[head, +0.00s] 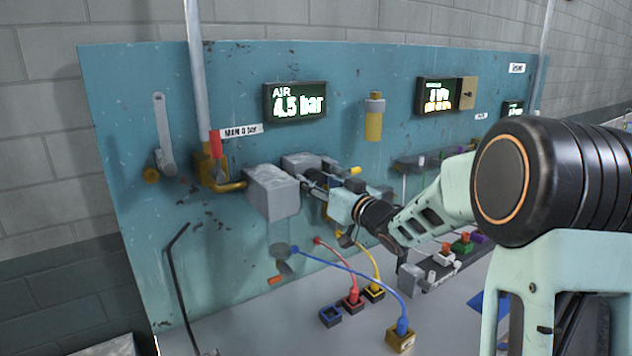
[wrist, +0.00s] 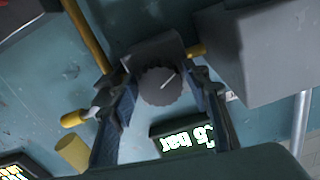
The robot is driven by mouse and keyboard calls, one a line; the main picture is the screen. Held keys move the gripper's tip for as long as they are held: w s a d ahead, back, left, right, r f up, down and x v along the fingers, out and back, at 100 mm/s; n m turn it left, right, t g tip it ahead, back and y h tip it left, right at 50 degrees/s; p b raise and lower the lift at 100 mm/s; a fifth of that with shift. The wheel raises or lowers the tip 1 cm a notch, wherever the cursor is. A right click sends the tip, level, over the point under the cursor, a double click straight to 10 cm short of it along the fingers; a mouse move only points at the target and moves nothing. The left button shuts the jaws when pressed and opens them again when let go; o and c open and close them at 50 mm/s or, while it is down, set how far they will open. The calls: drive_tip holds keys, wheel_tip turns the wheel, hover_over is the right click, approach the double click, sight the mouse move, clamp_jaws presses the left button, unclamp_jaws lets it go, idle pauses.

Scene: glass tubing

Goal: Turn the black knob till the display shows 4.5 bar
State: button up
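The dark, ridged knob (wrist: 160,87) with a white pointer line sits between the two fingers of my gripper (wrist: 163,88) in the wrist view. The fingers stand apart on either side of it; a gap shows at the right finger, and contact on the left is hard to tell. In the head view my gripper (head: 313,182) reaches to the panel by a grey box, and I cannot make out the knob there. The AIR display (head: 295,102) reads 4.5 bar. It also shows upside down in the wrist view (wrist: 182,137), partly hidden by a finger.
A grey box (head: 272,192) stands out from the panel (head: 130,110) just left of my gripper. A yellow pipe (wrist: 88,38) runs near the fingers in the wrist view. Below, blue, red and yellow cables run to sockets on the bench (head: 270,325).

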drive_tip(key=shift+o, duration=0.4)
drive_tip(key=v, duration=1.2)
